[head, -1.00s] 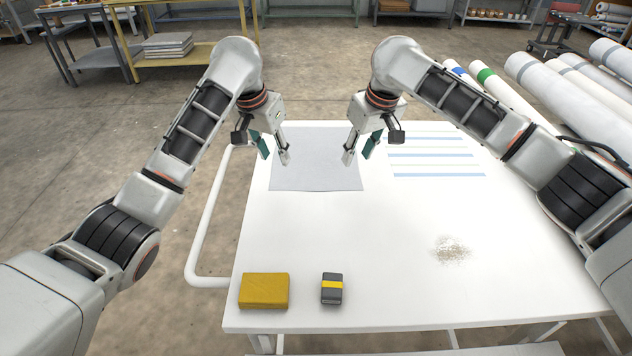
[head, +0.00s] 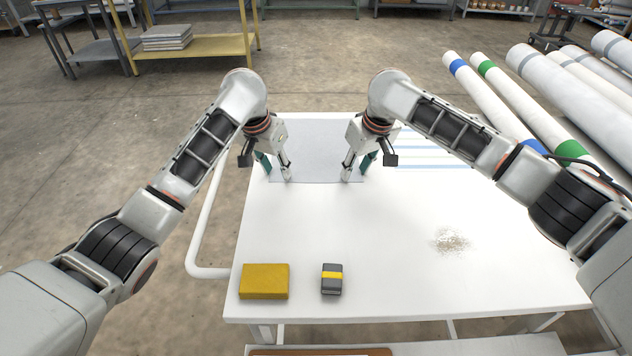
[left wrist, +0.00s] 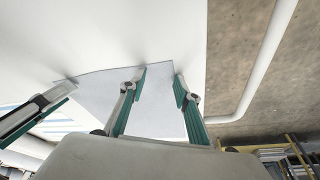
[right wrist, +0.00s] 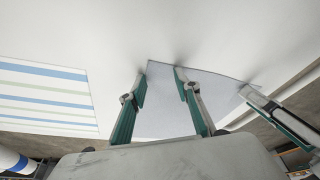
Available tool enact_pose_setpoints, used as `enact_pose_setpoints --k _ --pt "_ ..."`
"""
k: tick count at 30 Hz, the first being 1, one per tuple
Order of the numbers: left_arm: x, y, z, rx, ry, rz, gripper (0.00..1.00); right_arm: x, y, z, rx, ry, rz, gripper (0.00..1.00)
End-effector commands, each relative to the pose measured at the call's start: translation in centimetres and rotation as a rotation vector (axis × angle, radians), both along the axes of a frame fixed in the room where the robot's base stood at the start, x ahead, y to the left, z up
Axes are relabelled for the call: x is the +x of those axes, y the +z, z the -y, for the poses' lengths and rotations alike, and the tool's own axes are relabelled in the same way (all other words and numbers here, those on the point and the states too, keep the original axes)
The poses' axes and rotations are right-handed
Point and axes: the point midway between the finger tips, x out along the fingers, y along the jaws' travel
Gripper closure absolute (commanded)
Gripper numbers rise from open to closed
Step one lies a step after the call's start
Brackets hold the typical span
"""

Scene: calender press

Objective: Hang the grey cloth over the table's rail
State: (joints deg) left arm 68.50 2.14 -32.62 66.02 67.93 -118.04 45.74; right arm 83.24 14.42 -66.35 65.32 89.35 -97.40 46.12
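The grey cloth (head: 318,160) lies flat at the far left part of the white table (head: 390,240). The white tubular rail (head: 207,215) runs along the table's left side; it also shows in the left wrist view (left wrist: 268,62). My left gripper (head: 279,176) is open at the cloth's near left corner, with the corner between its fingertips in the left wrist view (left wrist: 160,76). My right gripper (head: 354,175) is open at the near right corner, with that corner between its fingertips (right wrist: 160,77). Whether the tips touch the table is unclear. The grippers and arms hide parts of the cloth.
A yellow block (head: 264,281) and a dark block with a yellow band (head: 332,279) lie near the front edge. Pale granules (head: 451,241) lie at right. A striped sheet (head: 445,150) is at the back right. The table's middle is clear.

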Motion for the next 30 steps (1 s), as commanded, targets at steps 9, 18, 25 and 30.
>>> enact_pose_setpoints --k 9,18,25,30 --pt "-0.04 -0.84 -0.09 0.003 0.001 -0.007 1.0 -0.03 -0.81 0.05 -0.002 -0.001 -0.006 1.0" --pt "-0.04 -1.01 -0.25 0.007 0.002 -0.008 1.0 0.01 -1.02 0.25 -0.005 -0.003 -0.007 1.0" --pt "-0.05 -1.11 -0.32 0.008 0.003 -0.01 1.0 -0.02 -1.14 0.33 -0.007 -0.003 -0.009 1.0" --pt "-0.06 -1.19 -0.32 0.008 0.003 -0.011 1.0 -0.04 -1.2 0.32 -0.007 -0.003 -0.01 1.0"
